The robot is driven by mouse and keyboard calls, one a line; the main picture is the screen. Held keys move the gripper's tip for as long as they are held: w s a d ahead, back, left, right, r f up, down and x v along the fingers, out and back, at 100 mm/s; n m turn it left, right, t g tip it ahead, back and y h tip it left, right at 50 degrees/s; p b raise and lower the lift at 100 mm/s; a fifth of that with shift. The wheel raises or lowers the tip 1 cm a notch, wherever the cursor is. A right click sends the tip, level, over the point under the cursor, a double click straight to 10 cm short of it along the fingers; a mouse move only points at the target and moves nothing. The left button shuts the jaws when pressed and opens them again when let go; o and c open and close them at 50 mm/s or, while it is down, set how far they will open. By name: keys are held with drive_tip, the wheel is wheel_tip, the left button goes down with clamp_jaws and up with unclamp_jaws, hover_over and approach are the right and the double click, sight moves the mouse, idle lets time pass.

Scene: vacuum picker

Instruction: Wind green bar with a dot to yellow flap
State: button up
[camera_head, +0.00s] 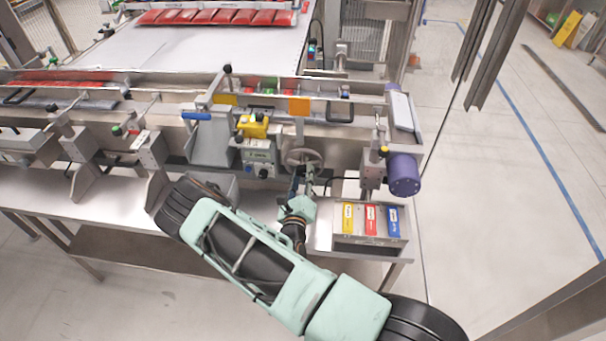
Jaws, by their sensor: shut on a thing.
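My gripper (303,179) reaches up to the grey handwheel (293,156) on the front of the machine and is shut on its lower part; the wrist partly hides the fingertips. Behind the front rail is a row of small coloured pieces, including a green bar (267,82) and a red one to its left. A dot on the green bar is too small to make out. A yellow flap (225,99) hangs at the left of this row. An orange flap (298,105) hangs to the right, above the handwheel.
A yellow block (253,126) sits on a grey control box left of the handwheel. A purple motor (403,174) projects at the right. A panel (370,240) with yellow, red and blue labels stands below, close to my arm. Red packs (217,17) lie on the conveyor behind.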

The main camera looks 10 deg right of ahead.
drive_tip(key=m, duration=0.4)
drive_tip(key=shift+m, duration=0.4)
drive_tip(key=m, duration=0.4)
drive_tip(key=shift+a+m, duration=0.1)
drive_tip(key=shift+m, duration=0.2)
drive_tip(key=m, duration=0.4)
drive_tip(key=shift+a, duration=0.1)
drive_tip(key=shift+m, duration=2.5)
drive_tip(key=o, duration=1.2)
drive_tip(key=shift+c, duration=0.2)
drive_tip(key=v, duration=1.2)
